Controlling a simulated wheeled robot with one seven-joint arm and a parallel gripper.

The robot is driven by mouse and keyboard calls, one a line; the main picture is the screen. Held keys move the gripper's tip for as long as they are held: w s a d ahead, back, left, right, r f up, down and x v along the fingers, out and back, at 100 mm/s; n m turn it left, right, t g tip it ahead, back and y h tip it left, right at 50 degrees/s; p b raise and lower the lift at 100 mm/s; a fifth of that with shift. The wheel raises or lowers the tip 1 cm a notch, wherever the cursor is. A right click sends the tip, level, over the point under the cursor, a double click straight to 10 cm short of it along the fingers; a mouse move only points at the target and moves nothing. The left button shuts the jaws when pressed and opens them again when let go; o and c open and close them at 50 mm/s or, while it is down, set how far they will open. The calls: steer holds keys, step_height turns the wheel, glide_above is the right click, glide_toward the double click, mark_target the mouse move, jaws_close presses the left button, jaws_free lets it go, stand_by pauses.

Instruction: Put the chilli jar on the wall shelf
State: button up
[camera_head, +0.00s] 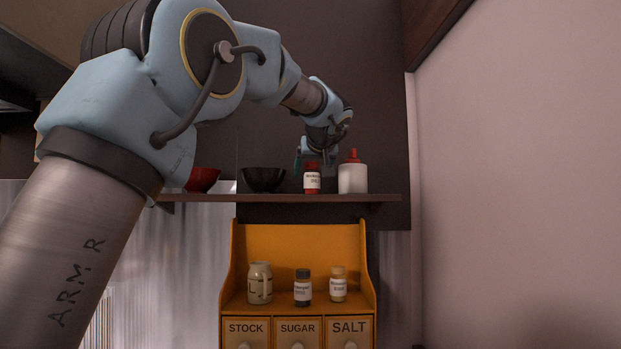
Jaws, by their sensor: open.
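A small jar with a dark red cap, red contents and a white label, which looks like the chilli jar (312,179), stands upright on the wall shelf (225,198). The label is too small to read surely. My gripper (314,158) is open, right at the top of this jar and just behind it in the view. The jar hides part of the fingers, so I cannot tell whether they touch it.
A white bottle with a red nozzle (353,177) stands close right of the jar. A black bowl (263,179) and a red bowl (203,179) are to its left. Below, an orange spice rack (297,240) holds several jars above labelled drawers. A wall (520,180) bounds the right.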

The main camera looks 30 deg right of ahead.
steer(key=b+v, duration=0.3)
steer(key=v, duration=0.7)
steer(key=shift+f, duration=0.1)
